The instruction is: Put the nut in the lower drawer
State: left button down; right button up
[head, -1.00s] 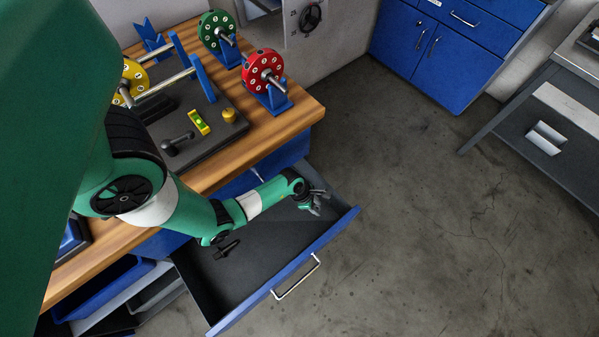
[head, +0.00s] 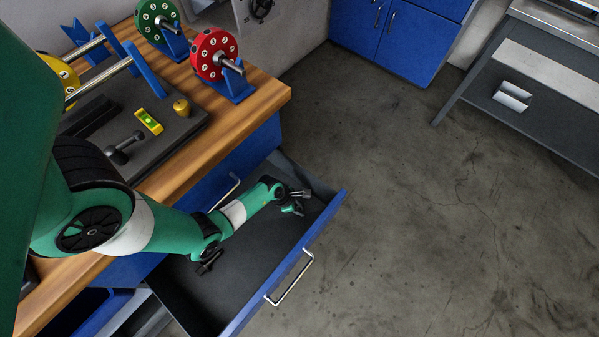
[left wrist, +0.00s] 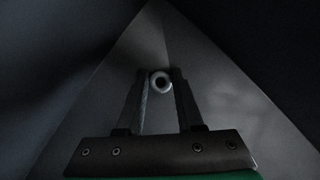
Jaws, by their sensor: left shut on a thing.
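My left gripper (head: 300,200) reaches into the open lower drawer (head: 240,262), near its far right corner. In the left wrist view the gripper (left wrist: 160,85) has its two fingers shut on the nut (left wrist: 161,82), a small light ring with a dark hole. The nut sits between the fingertips, with the drawer's grey floor and dark walls around it. How high it is above the floor I cannot tell. The nut cannot be made out in the head view. My right gripper is not in view.
The drawer's blue front (head: 318,235) has a metal handle (head: 290,278). The wooden bench top (head: 262,95) overhangs above, with a red disc (head: 208,50), a yellow level (head: 149,121) and a brass weight (head: 181,106). Open floor lies to the right.

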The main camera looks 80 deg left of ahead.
pick_arm(q)
jog(key=shift+f, duration=0.2)
jog(key=c, duration=0.5)
grip_release()
jog(key=shift+c, duration=0.2)
jog(key=shift+r, duration=0.2)
jog(key=p+v, duration=0.8)
jog(key=v, duration=0.4)
jog(key=shift+w+r, duration=0.1)
jog(key=shift+w, duration=0.05)
